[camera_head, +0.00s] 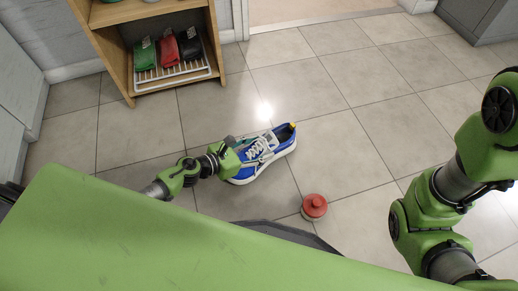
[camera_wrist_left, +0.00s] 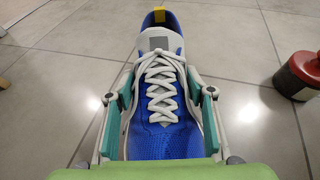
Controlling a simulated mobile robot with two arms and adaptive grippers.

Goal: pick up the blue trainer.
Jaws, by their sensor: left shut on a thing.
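The blue trainer (camera_head: 277,143) has white laces, a white sole and a yellow heel tab. In the head view it is on or just above the grey tiled floor, with its heel toward the upper right; I cannot tell if it touches the floor. My left gripper (camera_head: 254,151) is shut on its front half. In the left wrist view, the gripper's teal finger pads (camera_wrist_left: 161,103) lie on both sides of the laced part of the trainer (camera_wrist_left: 165,125). The toe is hidden behind the green gripper body. My right gripper is out of view; only that arm shows at the right.
A red-topped round object (camera_head: 314,206) stands on the floor to the lower right of the trainer, and also in the left wrist view (camera_wrist_left: 301,73). A wooden shelf (camera_head: 117,62) with a white rack of folded cloths stands at the upper left.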

